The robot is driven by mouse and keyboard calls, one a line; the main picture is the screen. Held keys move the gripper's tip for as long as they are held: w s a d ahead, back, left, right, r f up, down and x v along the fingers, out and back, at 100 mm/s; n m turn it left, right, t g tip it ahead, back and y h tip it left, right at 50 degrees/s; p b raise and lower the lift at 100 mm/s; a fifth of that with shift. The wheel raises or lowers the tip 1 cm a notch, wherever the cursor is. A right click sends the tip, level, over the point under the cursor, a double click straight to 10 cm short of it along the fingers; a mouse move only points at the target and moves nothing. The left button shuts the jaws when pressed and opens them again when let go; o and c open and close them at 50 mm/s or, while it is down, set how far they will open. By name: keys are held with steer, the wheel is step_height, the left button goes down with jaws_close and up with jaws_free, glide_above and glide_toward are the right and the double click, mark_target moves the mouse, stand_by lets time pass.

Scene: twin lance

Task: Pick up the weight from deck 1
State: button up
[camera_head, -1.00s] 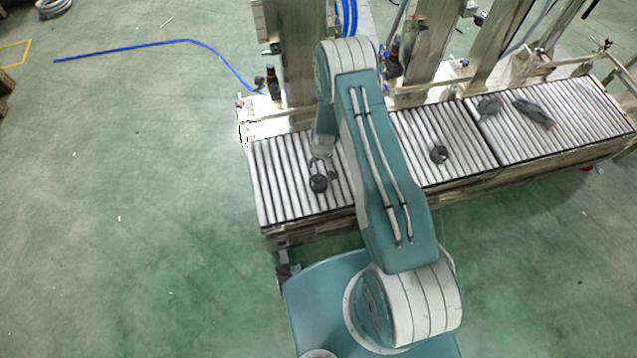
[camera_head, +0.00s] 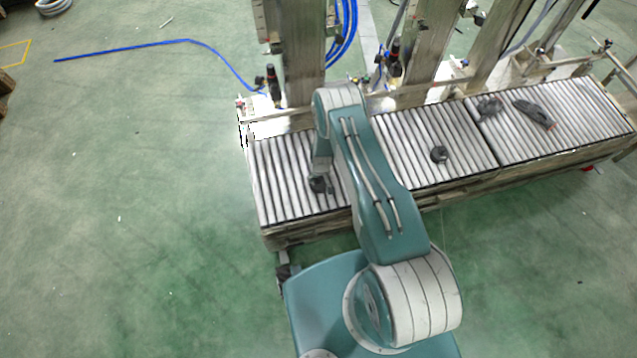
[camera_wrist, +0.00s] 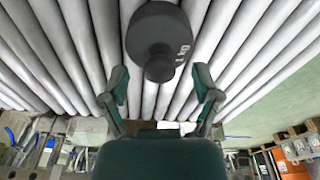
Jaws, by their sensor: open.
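A dark grey weight with a round body and knob (camera_wrist: 158,32) lies on the roller deck in the wrist view. Small white lettering shows on it. My gripper (camera_wrist: 160,82) is open, with one finger on each side and the weight's knob ahead between the tips. Nothing is held. In the head view this weight (camera_head: 318,186) sits on the left roller deck (camera_head: 278,190), partly hidden under the end of my arm. My gripper cannot be made out clearly there.
A second dark weight (camera_head: 439,154) sits on the middle rollers. A dark small object (camera_head: 488,107) and a dark tool-like object (camera_head: 535,113) lie on the right deck (camera_head: 580,110). Metal posts (camera_head: 303,65) stand behind the decks. Green floor is open at left.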

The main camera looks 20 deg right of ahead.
steer(key=shift+f, duration=0.8)
steer(key=shift+w, duration=0.1)
steer(key=shift+c, duration=0.3)
jaws_close()
steer(key=shift+r, duration=0.1)
